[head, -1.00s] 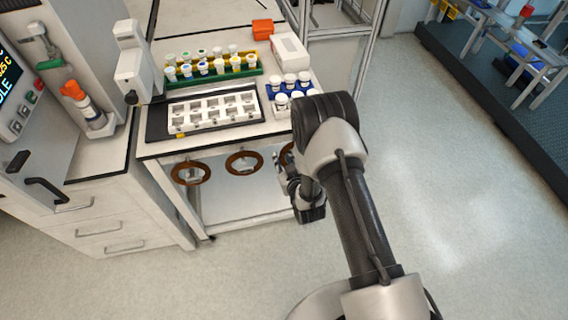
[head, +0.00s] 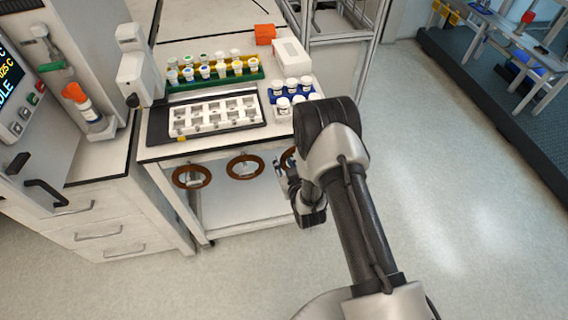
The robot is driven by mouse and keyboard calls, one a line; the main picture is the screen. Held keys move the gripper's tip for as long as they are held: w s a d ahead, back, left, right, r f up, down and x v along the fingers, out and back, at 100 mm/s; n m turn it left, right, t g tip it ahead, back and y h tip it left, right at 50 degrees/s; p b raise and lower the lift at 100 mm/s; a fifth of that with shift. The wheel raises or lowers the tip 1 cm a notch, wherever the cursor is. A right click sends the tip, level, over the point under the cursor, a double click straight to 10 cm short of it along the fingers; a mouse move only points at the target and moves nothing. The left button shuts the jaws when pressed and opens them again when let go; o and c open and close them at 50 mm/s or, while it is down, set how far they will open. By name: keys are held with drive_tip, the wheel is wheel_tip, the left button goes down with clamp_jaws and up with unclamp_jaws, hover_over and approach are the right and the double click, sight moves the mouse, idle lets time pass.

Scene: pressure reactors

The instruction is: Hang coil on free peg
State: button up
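Three brown ring-shaped coils show along the front of the white bench, below its top. The left coil (head: 192,176) and the middle coil (head: 244,166) hang upright and apart from each other. The right coil (head: 286,158) is mostly hidden behind my arm and gripper. My gripper (head: 280,168) is at the bench front, right of the middle coil and right beside the right coil. Its fingers are small and partly hidden, so I cannot tell whether they hold that coil. The pegs are too small or covered to make out.
On the bench top (head: 160,150) stand a white block tray (head: 217,114), a green vial rack (head: 215,78), a blue rack of white-capped jars (head: 291,92), a white box (head: 291,56) and an orange box (head: 265,34). White drawers (head: 105,231) stand left. The floor at right is clear.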

drive_tip(key=o, duration=0.4)
drive_tip(key=shift+c, duration=0.2)
drive_tip(key=shift+s, duration=0.1)
drive_tip(key=v, duration=1.2)
drive_tip(key=w+d+r+m+g+h, duration=0.15)
drive_tip(key=d+r, duration=0.25)
drive_tip(key=r, duration=0.6)
drive_tip(key=w+d+r+m+g+h, duration=0.15)
drive_tip(key=d+r, duration=0.25)
drive_tip(key=r, duration=0.7)
drive_tip(key=s+d+r+g, duration=0.1)
drive_tip(key=s+r, duration=0.3)
drive_tip(key=s, duration=0.5)
drive_tip(key=s+d+r+m+g+h, duration=0.1)
drive_tip(key=s+r, duration=0.3)
drive_tip(key=s, duration=0.5)
drive_tip(key=s+d+r+m+g, duration=0.1)
drive_tip(key=s+d+r+g, duration=0.2)
drive_tip(key=s, duration=0.6)
drive_tip(key=shift+d+r+g+h, duration=0.25)
drive_tip(key=shift+r+g+h, duration=0.05)
drive_tip(key=shift+r+h, duration=0.15)
